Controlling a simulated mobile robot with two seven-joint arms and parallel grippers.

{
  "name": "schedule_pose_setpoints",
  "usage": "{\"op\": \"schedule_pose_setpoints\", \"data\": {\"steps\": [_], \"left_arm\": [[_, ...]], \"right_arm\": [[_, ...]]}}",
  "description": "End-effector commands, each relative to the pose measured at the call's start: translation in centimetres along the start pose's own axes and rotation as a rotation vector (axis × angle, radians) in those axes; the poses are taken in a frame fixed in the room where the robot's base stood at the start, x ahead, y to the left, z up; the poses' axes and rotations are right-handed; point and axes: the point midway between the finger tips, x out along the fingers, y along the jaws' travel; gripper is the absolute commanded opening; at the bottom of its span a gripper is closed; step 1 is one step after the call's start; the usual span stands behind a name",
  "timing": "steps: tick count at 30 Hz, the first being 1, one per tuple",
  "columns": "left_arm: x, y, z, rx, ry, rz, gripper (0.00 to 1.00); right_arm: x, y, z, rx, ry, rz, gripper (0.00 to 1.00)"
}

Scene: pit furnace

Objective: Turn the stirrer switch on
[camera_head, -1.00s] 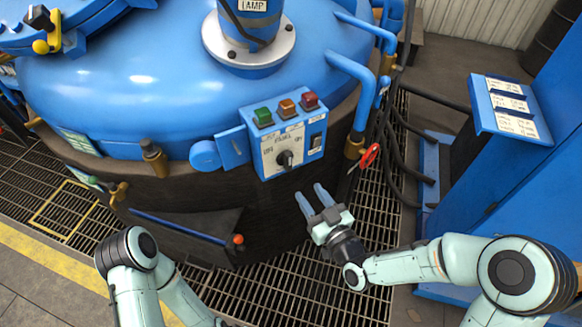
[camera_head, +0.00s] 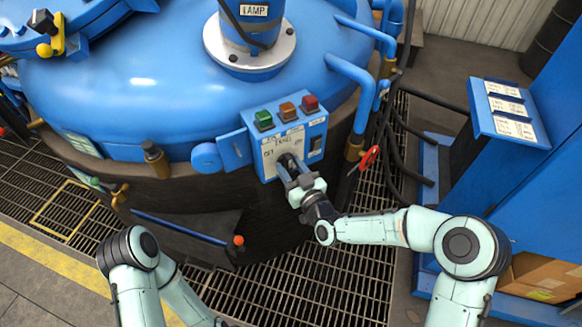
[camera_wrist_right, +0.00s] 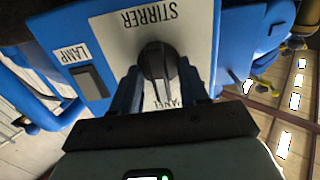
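The stirrer switch is a dark rotary knob (camera_wrist_right: 158,62) on a white plate marked STIRRER, on the blue control box (camera_head: 262,165) at the vessel's front. In the head view my right gripper (camera_head: 289,168) is at the knob and mostly covers it. In the right wrist view the two blue fingers of the right gripper (camera_wrist_right: 160,88) stand apart, one on each side of the knob. Narrow gaps seem to show between fingers and knob; firm contact cannot be told. My left arm shows at the lower left, its gripper out of frame.
Green (camera_head: 263,120), orange (camera_head: 287,111) and red (camera_head: 310,103) buttons sit on top of the box. A dark rocker switch (camera_wrist_right: 88,82) by the LAMP label is close beside the knob. Blue pipes and red-handled valve (camera_head: 369,158) stand right of the box.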

Motion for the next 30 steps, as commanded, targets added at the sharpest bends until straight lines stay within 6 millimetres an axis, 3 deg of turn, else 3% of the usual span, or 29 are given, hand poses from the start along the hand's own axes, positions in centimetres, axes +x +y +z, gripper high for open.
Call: {"op": "schedule_pose_setpoints", "data": {"steps": [1,3,4,17,30], "left_arm": [[0.0,0.0,0.0,0.000,0.000,0.000,0.55],[0.0,0.0,0.0,0.000,0.000,0.000,0.55],[0.0,0.0,0.0,0.000,0.000,0.000,0.55],[0.6,-0.1,-0.3,0.001,0.009,0.001,0.55],[3.1,-0.5,-2.0,0.005,0.052,0.011,0.55]], "right_arm": [[0.0,0.0,0.0,0.000,0.000,0.000,0.28],[0.0,0.0,0.0,0.000,0.000,0.000,0.06],[0.0,0.0,0.0,0.000,0.000,0.000,0.00],[0.0,0.1,0.1,0.050,0.002,0.002,0.00],[0.0,0.2,0.2,0.372,0.004,0.002,0.00]]}}
